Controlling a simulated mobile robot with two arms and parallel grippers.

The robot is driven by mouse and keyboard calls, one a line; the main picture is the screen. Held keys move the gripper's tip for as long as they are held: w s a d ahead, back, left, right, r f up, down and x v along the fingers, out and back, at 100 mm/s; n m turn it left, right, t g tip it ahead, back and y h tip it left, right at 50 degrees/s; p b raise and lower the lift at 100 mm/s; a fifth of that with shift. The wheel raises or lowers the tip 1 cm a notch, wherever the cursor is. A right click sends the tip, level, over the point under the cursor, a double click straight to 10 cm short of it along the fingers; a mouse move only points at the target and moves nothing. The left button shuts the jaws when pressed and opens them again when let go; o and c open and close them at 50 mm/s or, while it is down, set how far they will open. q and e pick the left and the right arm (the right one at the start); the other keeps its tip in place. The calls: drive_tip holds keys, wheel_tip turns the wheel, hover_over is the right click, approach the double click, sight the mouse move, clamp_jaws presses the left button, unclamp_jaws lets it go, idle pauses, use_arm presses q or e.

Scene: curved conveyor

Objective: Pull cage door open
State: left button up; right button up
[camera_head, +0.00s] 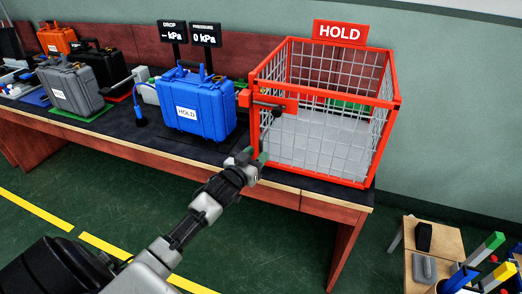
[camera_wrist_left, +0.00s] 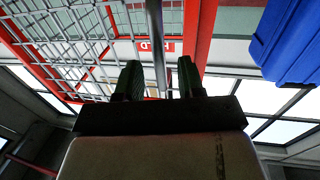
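The cage (camera_head: 396,100) has a red frame and wire mesh and stands on the right part of the bench under a red HOLD sign (camera_head: 340,32). A red latch plate (camera_head: 282,100) with a dark fitting is at its near left side. My left gripper (camera_head: 252,157) is low in front of the cage's near left corner. In the left wrist view my left gripper (camera_wrist_left: 160,82) has its two dark fingers apart. A grey upright bar (camera_wrist_left: 155,40) shows between them, with gaps on both sides. Contact cannot be told. My right gripper is not in view.
A blue HOLD case (camera_head: 200,108) stands just left of the cage. Grey (camera_head: 72,88), black and orange cases stand farther left. Two display signs (camera_head: 190,33) stand behind. A low wooden table (camera_head: 440,245) with small items is at lower right. The green floor before the bench is clear.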

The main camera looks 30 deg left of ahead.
sight(260, 151)
use_arm(q)
drive_tip(key=shift+w, duration=1.6)
drive_tip(key=shift+c, duration=0.2)
clamp_jaws()
